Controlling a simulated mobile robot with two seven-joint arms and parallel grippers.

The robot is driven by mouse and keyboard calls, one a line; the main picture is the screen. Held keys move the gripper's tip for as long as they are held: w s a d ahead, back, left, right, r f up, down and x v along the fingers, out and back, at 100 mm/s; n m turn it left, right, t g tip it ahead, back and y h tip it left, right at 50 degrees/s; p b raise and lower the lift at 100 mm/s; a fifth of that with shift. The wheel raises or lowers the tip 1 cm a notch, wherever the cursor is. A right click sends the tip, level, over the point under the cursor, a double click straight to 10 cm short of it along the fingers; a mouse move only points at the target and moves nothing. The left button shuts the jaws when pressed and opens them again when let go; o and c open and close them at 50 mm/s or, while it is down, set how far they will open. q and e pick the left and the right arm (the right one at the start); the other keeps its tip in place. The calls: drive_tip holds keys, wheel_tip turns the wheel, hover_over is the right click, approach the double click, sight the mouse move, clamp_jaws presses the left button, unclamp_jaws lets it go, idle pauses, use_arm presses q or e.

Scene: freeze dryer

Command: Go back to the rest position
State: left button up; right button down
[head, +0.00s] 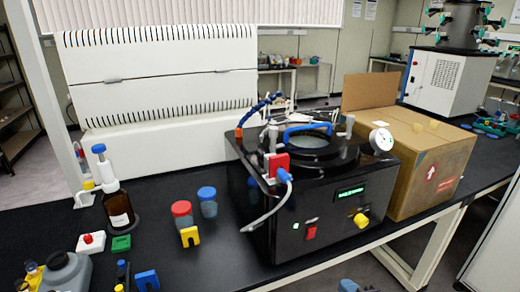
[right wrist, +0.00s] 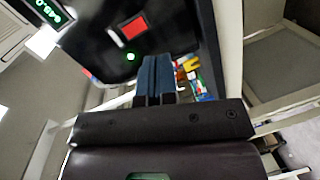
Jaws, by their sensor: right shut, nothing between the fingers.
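My right gripper (head: 350,286) shows only in part at the bottom edge of the head view, in front of the bench and below the black freeze dryer (head: 300,205). In the right wrist view its two blue-grey fingers (right wrist: 154,78) are pressed together with nothing between them. They point toward the front of the freeze dryer, where a red switch (right wrist: 132,29) and a green light show. My left gripper is in neither view.
A cardboard box (head: 430,150) stands right of the freeze dryer. A brown bottle (head: 118,207), red- and blue-capped jars (head: 182,214) and small coloured blocks stand on the left of the black bench (head: 60,228). A bench leg (head: 405,262) is at the lower right.

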drive_tip(key=s+d+f+m+g+h, duration=0.2)
drive_tip(key=s+f+m, duration=0.3)
drive_tip(key=s+m, duration=0.4)
drive_tip(key=s+d+f+m+g+h, duration=0.2)
drive_tip(key=s+d+f+m+h, duration=0.1)
drive_tip(key=s+f+m, duration=0.3)
drive_tip(key=s+m, duration=0.2)
drive_tip(key=s, duration=0.1)
drive_tip(key=shift+s+d+f+m, duration=0.15)
drive_tip(key=shift+s+f+m, duration=0.1)
drive_tip(key=shift+m, duration=0.15)
